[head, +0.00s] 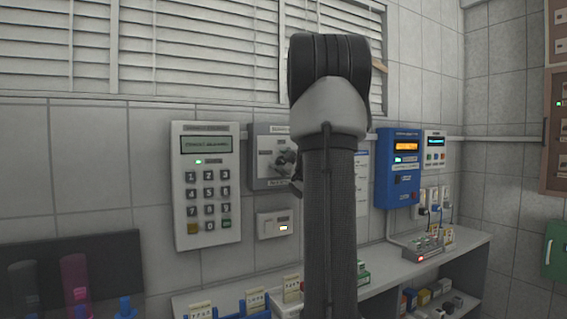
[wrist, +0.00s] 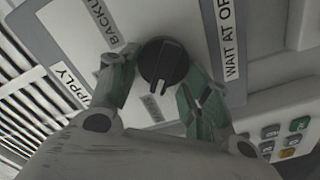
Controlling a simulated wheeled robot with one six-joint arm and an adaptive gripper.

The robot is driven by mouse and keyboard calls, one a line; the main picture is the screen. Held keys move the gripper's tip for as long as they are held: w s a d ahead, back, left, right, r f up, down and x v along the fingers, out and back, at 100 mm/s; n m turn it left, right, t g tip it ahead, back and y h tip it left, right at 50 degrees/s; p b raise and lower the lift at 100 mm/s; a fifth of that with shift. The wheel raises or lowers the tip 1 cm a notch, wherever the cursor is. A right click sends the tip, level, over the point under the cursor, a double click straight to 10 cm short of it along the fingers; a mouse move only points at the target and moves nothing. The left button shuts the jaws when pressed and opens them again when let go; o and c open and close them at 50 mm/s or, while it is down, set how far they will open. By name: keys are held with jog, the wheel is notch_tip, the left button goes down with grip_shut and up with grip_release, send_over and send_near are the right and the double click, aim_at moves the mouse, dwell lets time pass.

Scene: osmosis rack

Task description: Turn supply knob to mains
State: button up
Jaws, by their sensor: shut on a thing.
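The supply knob (wrist: 163,64) is round and black with a raised ridge, on a light grey panel (wrist: 185,20). In the wrist view my gripper (wrist: 157,82) has one greenish finger on each side of it and is shut on it. The ridge runs roughly up and down in the picture, its lower end towards a small label (wrist: 152,108) that I cannot read clearly. A BACKUP label (wrist: 100,22) is upper left, WAIT AT OFF (wrist: 230,45) is right. In the head view the panel (head: 268,142) is partly behind my arm, and the knob is mostly hidden.
A blue unit (head: 397,170) is to the right. A counter (head: 470,242) with small items runs underneath. Window blinds (head: 200,45) are above.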

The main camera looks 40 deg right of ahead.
jog(key=shift+f+n, duration=0.1)
jog(key=shift+n, duration=0.7)
jog(key=o, duration=0.9)
jog(key=shift+o, duration=0.2)
jog(key=v, duration=1.2)
